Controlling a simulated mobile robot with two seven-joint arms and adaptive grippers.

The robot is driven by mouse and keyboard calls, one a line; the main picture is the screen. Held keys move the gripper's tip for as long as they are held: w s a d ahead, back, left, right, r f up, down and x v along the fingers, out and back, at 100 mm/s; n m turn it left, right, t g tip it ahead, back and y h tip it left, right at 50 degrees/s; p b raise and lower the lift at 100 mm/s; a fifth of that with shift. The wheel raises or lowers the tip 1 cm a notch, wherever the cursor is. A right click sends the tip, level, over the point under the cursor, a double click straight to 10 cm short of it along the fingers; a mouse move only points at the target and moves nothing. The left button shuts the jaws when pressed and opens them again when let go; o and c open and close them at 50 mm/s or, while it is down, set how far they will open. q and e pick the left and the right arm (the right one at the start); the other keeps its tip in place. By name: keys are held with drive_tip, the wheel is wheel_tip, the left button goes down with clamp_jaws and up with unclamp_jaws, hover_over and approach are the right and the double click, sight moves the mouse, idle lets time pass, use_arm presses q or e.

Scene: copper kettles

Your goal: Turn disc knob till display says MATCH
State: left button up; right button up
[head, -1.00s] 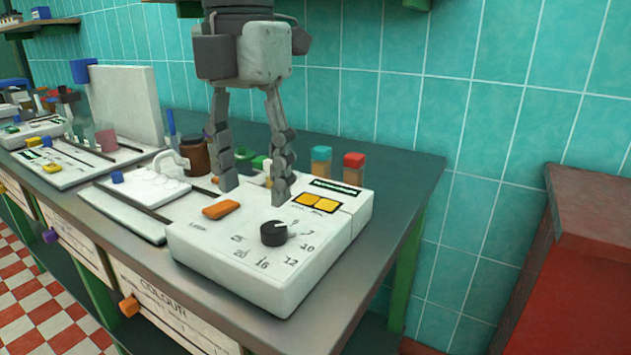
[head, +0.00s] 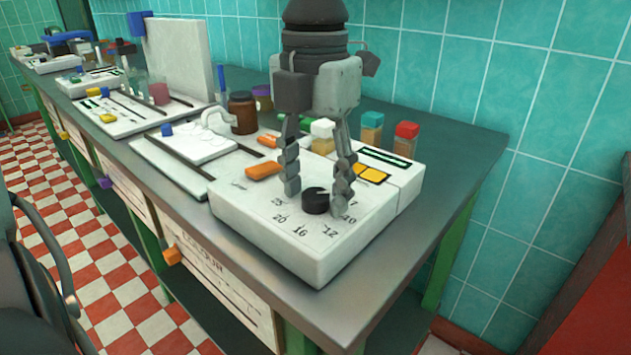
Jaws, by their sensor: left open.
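The black disc knob (head: 316,201) sits on the sloped top of a white box (head: 262,219), with printed numbers such as 20, 16, 12 and 10 around it. My left gripper (head: 317,199) comes down from above, open, with one finger to the left of the knob and one to its right. I cannot tell whether the fingers touch it. The knob's setting is not clear. The narrow dark display (head: 386,157) is at the back right of the box; its text is too small to read. My right gripper is not in view.
An orange block (head: 263,171) is on the box's left side. Jars with blue (head: 372,119) and red (head: 407,130) lids stand behind. The bench (head: 465,149) is clear to the right.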

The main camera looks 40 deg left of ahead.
use_arm(q)
drive_tip(key=c, duration=1.2)
drive_tip(key=shift+o, duration=0.2)
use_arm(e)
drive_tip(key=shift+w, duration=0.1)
use_arm(q)
drive_tip(key=shift+m+b, duration=0.6)
drive_tip(key=shift+m, duration=0.2)
drive_tip(key=shift+m+b, duration=0.45)
drive_tip(key=shift+m, duration=0.65)
drive_tip(key=shift+m+b, duration=0.45)
drive_tip(key=shift+m, duration=1.45)
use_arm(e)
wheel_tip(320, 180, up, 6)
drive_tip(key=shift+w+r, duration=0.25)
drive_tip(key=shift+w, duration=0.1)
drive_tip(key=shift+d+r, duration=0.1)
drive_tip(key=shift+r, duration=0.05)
